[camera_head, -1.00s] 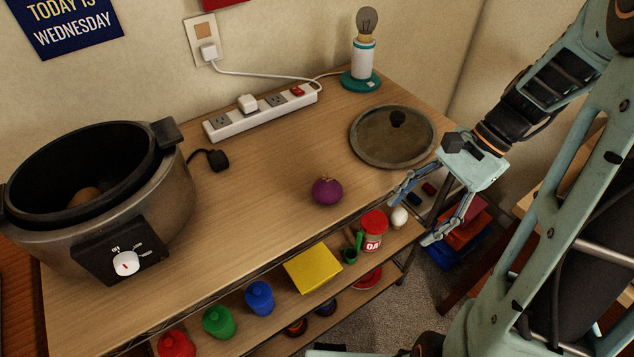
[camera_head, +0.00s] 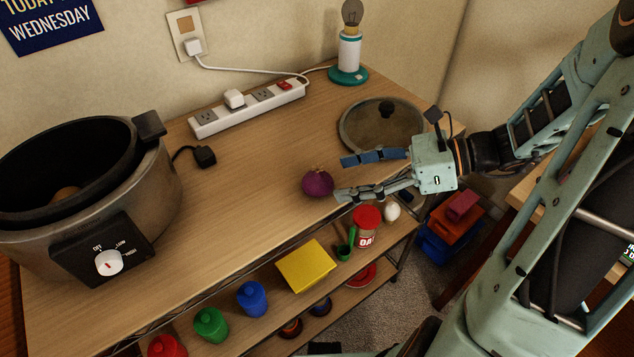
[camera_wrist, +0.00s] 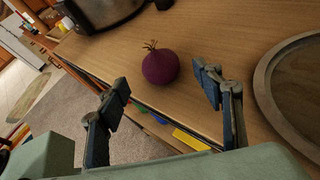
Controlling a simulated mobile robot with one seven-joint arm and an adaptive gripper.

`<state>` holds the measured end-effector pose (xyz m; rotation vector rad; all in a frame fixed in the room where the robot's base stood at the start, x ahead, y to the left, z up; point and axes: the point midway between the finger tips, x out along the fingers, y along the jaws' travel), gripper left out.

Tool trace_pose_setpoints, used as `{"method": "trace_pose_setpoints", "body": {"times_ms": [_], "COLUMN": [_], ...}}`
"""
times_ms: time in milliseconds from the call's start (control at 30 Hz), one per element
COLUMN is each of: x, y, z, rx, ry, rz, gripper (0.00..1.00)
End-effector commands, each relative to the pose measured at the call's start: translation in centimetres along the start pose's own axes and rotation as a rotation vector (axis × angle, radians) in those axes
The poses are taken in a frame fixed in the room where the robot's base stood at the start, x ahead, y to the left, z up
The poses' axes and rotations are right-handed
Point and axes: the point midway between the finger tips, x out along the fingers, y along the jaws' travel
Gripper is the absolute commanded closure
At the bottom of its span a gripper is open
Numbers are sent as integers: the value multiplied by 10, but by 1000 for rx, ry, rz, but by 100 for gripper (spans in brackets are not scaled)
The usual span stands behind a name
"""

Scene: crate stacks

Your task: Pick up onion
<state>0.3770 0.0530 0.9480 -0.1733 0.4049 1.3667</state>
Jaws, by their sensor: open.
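The purple onion (camera_head: 317,184) stands on the wooden tabletop near its front edge, with a dry tuft on top. In the wrist view the onion (camera_wrist: 160,67) is ahead of the fingertips and lies between their lines. My gripper (camera_head: 348,178) is open and empty, just to the right of the onion, with its fingers pointing left toward it. In the head view the nearer fingertip comes close to the onion's right side; I cannot tell whether it touches. In the wrist view both fingers of my gripper (camera_wrist: 163,88) are apart and the onion is clear of them.
A round lid (camera_head: 352,128) lies behind my gripper. A slow cooker (camera_head: 150,190) stands at left, with a power strip (camera_head: 250,108) and a lamp (camera_head: 348,55) at the back. The lower shelf holds a yellow box (camera_head: 306,266), canisters and a red-lidded jar (camera_head: 366,228). The middle tabletop is clear.

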Motion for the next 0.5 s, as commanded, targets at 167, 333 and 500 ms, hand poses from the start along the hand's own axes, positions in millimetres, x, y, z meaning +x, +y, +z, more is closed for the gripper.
{"method": "trace_pose_setpoints", "body": {"times_ms": [167,333,500], "x": [15,41,56], "y": [0,1,0], "z": [0,1,1], "rx": [-2,-2,-1], "ry": [1,1,2], "rz": [2,4,1], "gripper": [40,40,40]}}
